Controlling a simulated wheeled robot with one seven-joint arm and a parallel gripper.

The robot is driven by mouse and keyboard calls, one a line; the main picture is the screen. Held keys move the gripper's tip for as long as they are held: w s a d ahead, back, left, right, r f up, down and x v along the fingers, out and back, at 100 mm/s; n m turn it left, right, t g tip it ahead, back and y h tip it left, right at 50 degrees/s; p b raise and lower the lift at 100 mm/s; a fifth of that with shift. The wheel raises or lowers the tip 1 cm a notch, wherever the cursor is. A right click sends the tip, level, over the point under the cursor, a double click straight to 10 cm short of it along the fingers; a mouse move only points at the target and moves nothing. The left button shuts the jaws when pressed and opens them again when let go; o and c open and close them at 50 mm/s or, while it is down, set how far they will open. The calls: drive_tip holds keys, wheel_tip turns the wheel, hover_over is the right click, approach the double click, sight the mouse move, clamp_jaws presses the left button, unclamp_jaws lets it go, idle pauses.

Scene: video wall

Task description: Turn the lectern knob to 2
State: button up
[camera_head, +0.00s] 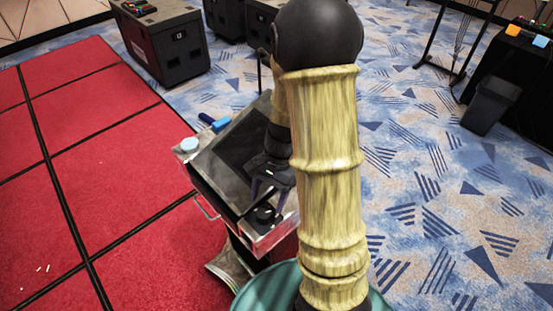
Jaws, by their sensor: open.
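The lectern (217,168) stands in the middle of the view with a dark sloped top. Its knob (264,214) is a dark round piece near the front right corner of the top. My gripper (268,200) points down right above the knob, its fingers apart and close to it. I cannot tell whether the fingers touch the knob. The knob's markings are too small to read. My arm hides the right side of the lectern.
A pale blue round piece (189,144) and a blue object (221,124) sit at the lectern's back left. A handle (206,208) sticks out from its front left. Black cases (165,45) stand behind. A dark bin (490,106) stands at right. Patterned carpet (430,180) is clear.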

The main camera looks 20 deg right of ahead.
drive_tip(key=b+v, duration=0.1)
drive_tip(key=v, duration=1.2)
drive_tip(key=shift+d, duration=0.15)
drive_tip(key=n+t+h, duration=0.4)
drive_tip(key=n+t, duration=0.1)
drive_tip(key=n, duration=0.6)
hover_over(265, 216)
drive_tip(key=s+x, duration=0.1)
drive_tip(key=x, duration=0.5)
drive_tip(key=shift+s, duration=0.15)
